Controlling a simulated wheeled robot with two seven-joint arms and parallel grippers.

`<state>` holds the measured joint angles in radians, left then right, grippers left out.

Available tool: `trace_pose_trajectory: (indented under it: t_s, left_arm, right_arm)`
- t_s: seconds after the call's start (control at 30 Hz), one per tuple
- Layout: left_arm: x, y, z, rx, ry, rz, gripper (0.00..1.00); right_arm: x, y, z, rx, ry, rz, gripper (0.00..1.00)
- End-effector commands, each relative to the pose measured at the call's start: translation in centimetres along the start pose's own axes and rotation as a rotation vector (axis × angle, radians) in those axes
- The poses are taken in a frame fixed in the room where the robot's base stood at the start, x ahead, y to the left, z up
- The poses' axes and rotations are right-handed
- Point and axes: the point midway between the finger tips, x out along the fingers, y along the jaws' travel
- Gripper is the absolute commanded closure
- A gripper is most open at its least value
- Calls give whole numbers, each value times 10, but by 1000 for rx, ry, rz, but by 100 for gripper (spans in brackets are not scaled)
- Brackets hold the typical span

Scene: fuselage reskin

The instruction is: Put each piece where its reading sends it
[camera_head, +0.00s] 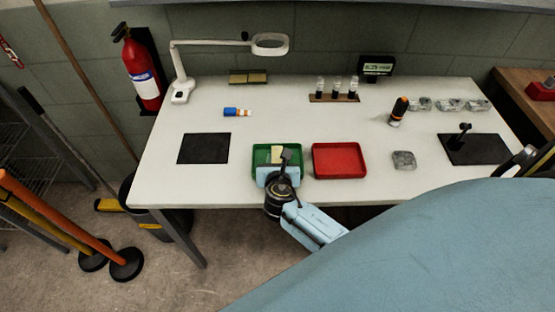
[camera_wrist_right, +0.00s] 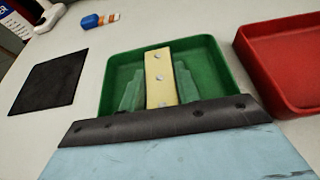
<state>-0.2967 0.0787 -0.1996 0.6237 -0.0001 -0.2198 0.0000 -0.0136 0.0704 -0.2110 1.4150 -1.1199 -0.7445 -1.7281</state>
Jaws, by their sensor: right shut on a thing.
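My right gripper (camera_head: 277,158) is over the green tray (camera_head: 298,170) at the table's front. It is shut on a cream strip (camera_wrist_right: 160,75) with several round rivet-like spots, which also shows in the head view (camera_head: 277,152). In the right wrist view the strip lies between the fingers, over the tray's inside; whether it touches the tray floor I cannot tell. The red tray (camera_head: 340,175) stands right of the green one and looks empty. A grey piece (camera_head: 404,160) lies further right, and several similar pieces (camera_head: 450,104) lie at the back right. My left gripper is not in view.
A black mat (camera_head: 203,148) lies left; another (camera_head: 485,150) lies right with a small black stand (camera_head: 461,136). A display (camera_head: 377,66), vial rack (camera_head: 334,98), orange-black tool (camera_head: 398,110), blue-orange item (camera_head: 238,112) and lamp (camera_head: 181,92) also stand or lie on the table.

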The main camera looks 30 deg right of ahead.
Motion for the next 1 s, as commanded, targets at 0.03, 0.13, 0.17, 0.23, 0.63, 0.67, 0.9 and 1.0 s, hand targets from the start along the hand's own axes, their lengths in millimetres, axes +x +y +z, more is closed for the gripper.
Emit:
trace_pose_trajectory:
  t_s: [0.03, 0.13, 0.17, 0.23, 0.63, 0.67, 0.9, 1.0]
  left_arm:
    - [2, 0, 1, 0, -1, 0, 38]
    - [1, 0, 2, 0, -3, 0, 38]
    - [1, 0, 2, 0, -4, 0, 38]
    - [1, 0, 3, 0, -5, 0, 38]
    - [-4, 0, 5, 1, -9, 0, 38]
    - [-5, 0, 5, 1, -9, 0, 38]
    - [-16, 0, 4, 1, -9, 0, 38]
    - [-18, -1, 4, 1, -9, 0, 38]
  right_arm:
    - [1, 0, -2, -1, -1, 0, 91]
    - [1, 0, -2, 0, 0, 0, 56]
    - [1, 0, -1, 0, 0, 0, 52]
    - [1, 0, -1, -1, 0, 0, 46]
    - [-9, 0, 2, -1, 1, 0, 46]
    - [-13, 0, 2, -2, 1, 0, 46]
    - [-65, 0, 3, 1, 2, 0, 46]
    - [-86, 0, 2, 0, 2, 0, 46]
